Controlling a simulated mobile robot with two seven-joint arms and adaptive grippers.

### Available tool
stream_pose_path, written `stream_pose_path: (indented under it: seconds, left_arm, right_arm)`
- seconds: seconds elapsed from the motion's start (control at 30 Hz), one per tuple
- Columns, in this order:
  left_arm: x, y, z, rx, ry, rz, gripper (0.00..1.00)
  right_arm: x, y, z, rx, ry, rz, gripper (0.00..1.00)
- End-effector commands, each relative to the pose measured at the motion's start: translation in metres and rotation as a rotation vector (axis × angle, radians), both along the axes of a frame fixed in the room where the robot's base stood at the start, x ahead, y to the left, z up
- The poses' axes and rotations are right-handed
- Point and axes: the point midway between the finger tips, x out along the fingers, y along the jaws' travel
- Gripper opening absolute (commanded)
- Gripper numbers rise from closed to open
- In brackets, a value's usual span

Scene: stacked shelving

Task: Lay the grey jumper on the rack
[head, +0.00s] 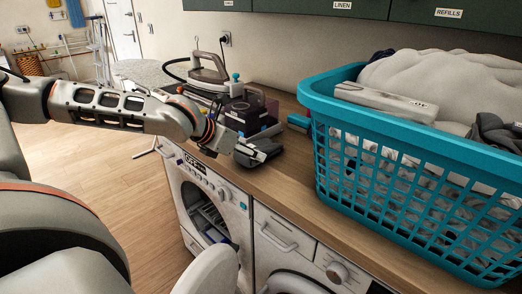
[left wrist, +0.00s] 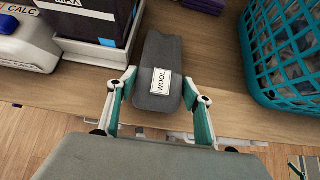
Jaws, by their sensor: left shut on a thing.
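A dark grey folded piece with a white WOOL label, which looks like the grey jumper (left wrist: 161,55), lies at the front edge of the wooden counter. It also shows in the head view (head: 268,148). My left gripper (left wrist: 159,84) is shut on its near end, one finger on each side; the gripper (head: 248,148) also shows in the head view. The label sits between the fingers, and the far end reaches over the counter. I cannot clearly make out the rack. My right gripper is not in view.
A turquoise basket (head: 330,125) full of laundry stands to the right on the counter (head: 285,178). An iron (head: 209,72) and dark boxes (head: 250,113) stand behind the gripper. The wooden floor (head: 90,165) at left is clear.

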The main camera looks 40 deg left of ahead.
Motion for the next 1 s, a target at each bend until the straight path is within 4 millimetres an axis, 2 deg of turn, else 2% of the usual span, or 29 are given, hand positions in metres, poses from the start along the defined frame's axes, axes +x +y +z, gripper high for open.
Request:
stream_pose_path:
  seconds: [0.7,1.0]
  left_arm:
    - [0.0,0.0,0.035,0.0,-0.002,0.001,0.34]
    - [0.0,0.0,0.04,-0.001,-0.001,0.001,0.34]
  right_arm:
    - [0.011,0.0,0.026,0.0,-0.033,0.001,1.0]
    - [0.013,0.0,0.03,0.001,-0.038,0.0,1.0]
